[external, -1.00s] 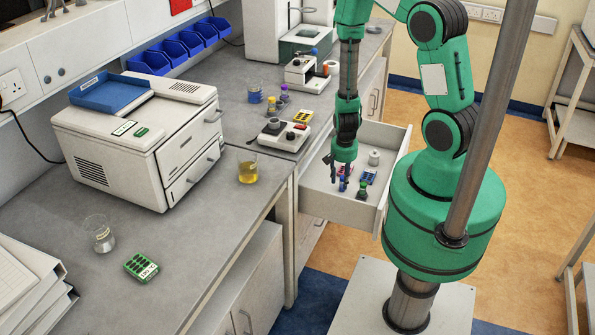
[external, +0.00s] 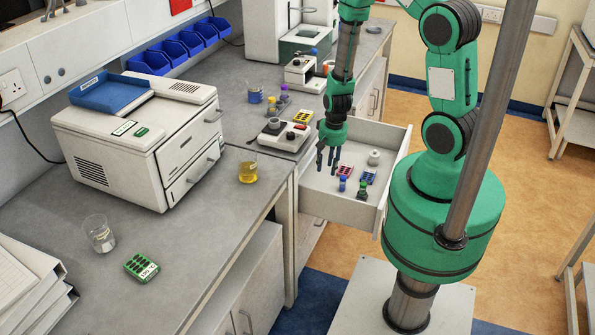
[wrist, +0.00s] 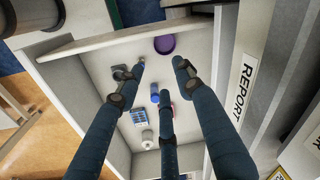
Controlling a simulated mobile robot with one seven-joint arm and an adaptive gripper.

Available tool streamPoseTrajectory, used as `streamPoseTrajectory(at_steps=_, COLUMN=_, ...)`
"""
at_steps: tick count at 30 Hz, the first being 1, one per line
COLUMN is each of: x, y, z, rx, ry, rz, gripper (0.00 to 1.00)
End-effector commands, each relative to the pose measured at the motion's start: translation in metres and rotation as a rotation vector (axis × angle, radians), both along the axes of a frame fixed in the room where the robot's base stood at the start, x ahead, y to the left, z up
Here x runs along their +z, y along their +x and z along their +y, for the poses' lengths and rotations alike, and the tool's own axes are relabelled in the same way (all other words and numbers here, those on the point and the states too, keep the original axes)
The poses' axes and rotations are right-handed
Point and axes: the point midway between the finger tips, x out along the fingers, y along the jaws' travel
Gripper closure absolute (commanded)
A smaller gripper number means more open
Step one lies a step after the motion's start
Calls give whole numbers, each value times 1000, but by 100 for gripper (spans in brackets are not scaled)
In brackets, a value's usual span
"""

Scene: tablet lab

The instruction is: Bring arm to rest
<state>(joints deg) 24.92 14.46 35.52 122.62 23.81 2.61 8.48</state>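My gripper (external: 328,160) hangs fingers-down over the left side of the open drawer (external: 338,201) in the external view. Its dark fingers are spread apart in the wrist view (wrist: 150,70), with nothing held between them. The arm is bent, with the forearm pointing down. In the drawer are a blue-capped vial (external: 342,184), a green-capped bottle (external: 362,190), blister packs (external: 368,176) and a white roll (external: 374,157). The wrist view also shows a purple round thing (wrist: 165,44) in the drawer. The fingers partly hide the drawer contents there.
The drawer sticks out from the bench between my base and the counter. Open floor lies at right.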

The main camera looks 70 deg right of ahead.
Motion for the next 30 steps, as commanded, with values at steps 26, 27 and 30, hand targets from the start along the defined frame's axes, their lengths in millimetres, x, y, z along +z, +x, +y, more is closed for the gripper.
streamPoseTrajectory(at_steps=26, x=268, y=40, z=105, rx=600, ry=-62, rz=-174, gripper=64)
streamPoseTrajectory(at_steps=27, x=280, y=38, z=110, rx=617, ry=-68, rz=-183, gripper=64)
streamPoseTrajectory(at_steps=30, x=309, y=30, z=121, rx=662, ry=-87, rz=-205, gripper=64)
